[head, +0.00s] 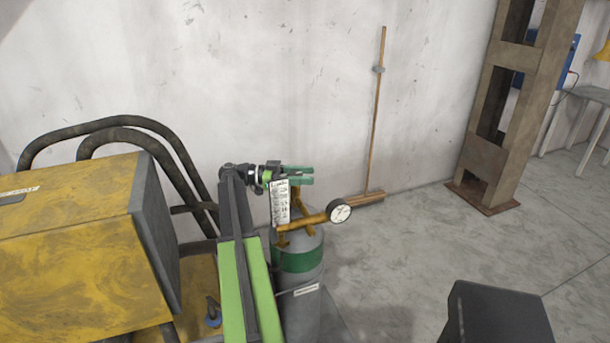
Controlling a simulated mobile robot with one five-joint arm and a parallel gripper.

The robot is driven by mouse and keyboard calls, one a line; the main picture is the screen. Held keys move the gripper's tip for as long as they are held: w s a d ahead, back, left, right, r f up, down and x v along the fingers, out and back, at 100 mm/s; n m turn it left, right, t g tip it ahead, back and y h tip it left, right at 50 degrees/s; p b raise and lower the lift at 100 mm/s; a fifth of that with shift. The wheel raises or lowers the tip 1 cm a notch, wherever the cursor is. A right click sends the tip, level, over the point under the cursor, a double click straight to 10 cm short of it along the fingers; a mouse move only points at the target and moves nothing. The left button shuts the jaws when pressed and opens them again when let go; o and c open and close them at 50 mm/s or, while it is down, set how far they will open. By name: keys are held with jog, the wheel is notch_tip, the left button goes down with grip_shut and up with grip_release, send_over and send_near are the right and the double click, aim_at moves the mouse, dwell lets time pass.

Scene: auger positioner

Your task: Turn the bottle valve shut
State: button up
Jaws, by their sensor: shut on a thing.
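A grey gas bottle (298,319) with a green band stands upright in front of the wall. A brass-coloured valve body (297,195) rises from its top. A brass fitting (305,222) with a round white gauge (339,211) sticks out to the right. My gripper (307,175) has come in from the left at the top of the valve, its green fingers pointing right. It is shut on the bottle valve, whose gripped part is mostly hidden between the fingers. A white label tag (280,201) hangs in front of the valve, just below my wrist.
A yellow machine (75,250) with dark tube rails (130,130) fills the left side. A broom (375,120) leans on the wall behind the bottle. A brown steel post (485,165) and dark box (495,315) stand right. The floor between is clear.

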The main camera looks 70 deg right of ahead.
jog(key=shift+m+y, duration=0.4)
jog(key=shift+y, duration=0.2)
jog(key=o, duration=1.4)
jog(key=shift+c, duration=0.2)
jog(key=shift+w+a, duration=0.1)
